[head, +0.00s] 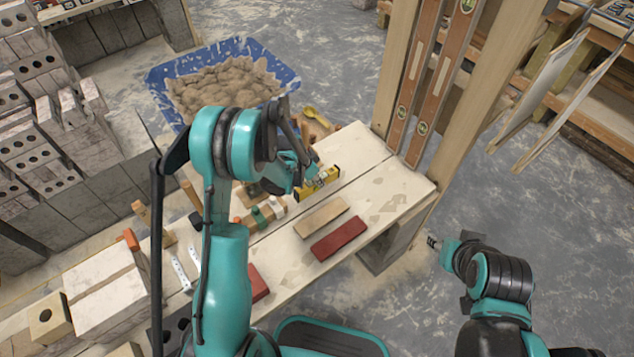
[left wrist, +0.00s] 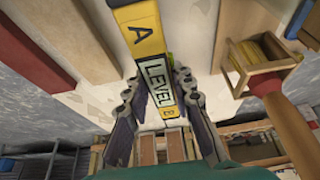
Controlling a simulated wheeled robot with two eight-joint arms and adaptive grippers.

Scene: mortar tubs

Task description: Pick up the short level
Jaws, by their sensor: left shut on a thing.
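The short level (head: 318,185) is yellow, with a pale label; in the left wrist view it (left wrist: 140,20) reads "LEVEL", with the letters A and B at its ends. My left gripper (head: 313,178) has its fingers on both sides of the level, and in the left wrist view the gripper (left wrist: 160,98) is closed around it. The level is at the workbench top; I cannot tell whether it touches the wood. My right gripper (head: 434,242) is over the floor to the right of the bench, away from the level, and its fingers are too small to read.
A wooden block (head: 320,217) and a red brick (head: 339,239) lie on the bench (head: 395,195) in front of the level. Long levels (head: 411,85) lean on a wooden post at the bench's far end. A blue mortar tub (head: 158,88) stands behind. The bench's right end is clear.

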